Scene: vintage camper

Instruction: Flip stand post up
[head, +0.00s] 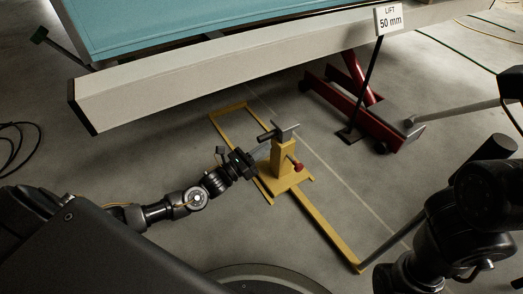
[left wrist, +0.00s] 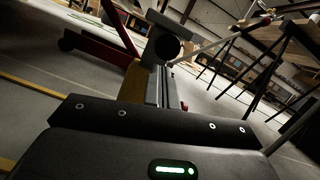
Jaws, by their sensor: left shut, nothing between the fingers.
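The yellow stand (head: 284,157) is on the concrete floor below the camper's edge. A grey T-shaped head (head: 285,131) sits at the top of its short yellow column, and a red knob (head: 298,167) is on its right side. My left gripper (head: 262,148) is shut and empty, close to the left of the stand's head. I cannot tell whether it touches. In the left wrist view, a dark round end (left wrist: 168,45) and a grey upright part show just beyond the gripper. My right arm shows at the right, but its gripper is not in view.
The camper's pale lower beam (head: 230,75) hangs above and behind the stand. A yellow floor frame (head: 330,238) runs toward the front right. Open floor lies around the stand.

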